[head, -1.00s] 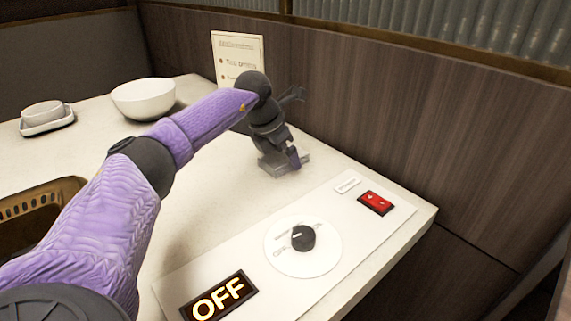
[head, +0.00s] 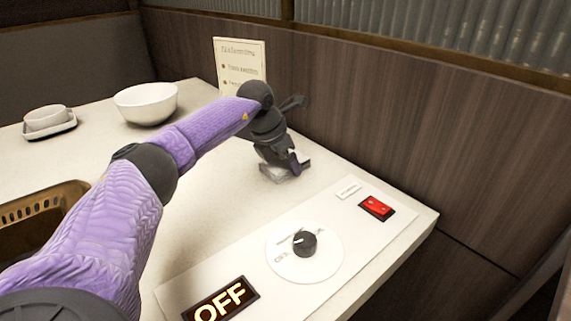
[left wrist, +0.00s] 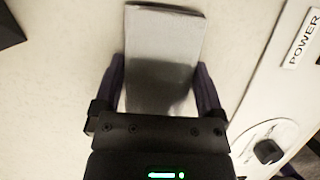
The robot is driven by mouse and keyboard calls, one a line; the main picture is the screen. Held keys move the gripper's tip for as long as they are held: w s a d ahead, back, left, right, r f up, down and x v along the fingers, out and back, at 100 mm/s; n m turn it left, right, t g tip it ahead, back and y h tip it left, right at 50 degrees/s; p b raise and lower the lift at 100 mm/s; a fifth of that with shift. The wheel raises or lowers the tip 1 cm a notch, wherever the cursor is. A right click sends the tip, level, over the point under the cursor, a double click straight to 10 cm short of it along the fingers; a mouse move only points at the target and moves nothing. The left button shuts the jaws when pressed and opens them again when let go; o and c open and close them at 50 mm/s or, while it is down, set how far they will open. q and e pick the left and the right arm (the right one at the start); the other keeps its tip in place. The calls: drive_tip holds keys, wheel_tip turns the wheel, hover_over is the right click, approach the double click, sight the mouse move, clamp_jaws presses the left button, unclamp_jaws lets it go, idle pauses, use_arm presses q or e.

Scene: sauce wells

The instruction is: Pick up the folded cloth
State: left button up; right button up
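The folded cloth is a light grey flat rectangle on the table near its back edge, partly hidden by my left gripper in the head view (head: 303,163). My left gripper (head: 284,168) points down over it. In the left wrist view the cloth (left wrist: 163,40) lies lengthwise between the two fingers of my left gripper (left wrist: 160,82), one along each side. The fingers are wide apart and very close to the cloth's edges; I cannot tell whether they touch it. The cloth's near end is hidden by the gripper body. My right gripper is out of view.
On the white table (head: 215,185) are a white bowl (head: 146,103), a small stacked dish (head: 48,120), a brown basket (head: 40,208) and a standing card (head: 240,66). A panel with a dial (head: 304,243), red switch (head: 376,207) and OFF sign (head: 220,299) lies in front. A wood wall rises behind.

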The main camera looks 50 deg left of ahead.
sight(284, 161)
use_arm(q)
drive_tip(key=shift+c, duration=0.2)
wheel_tip(284, 161, up, 11)
drive_tip(key=p, duration=0.5)
drive_tip(key=shift+f, duration=0.2)
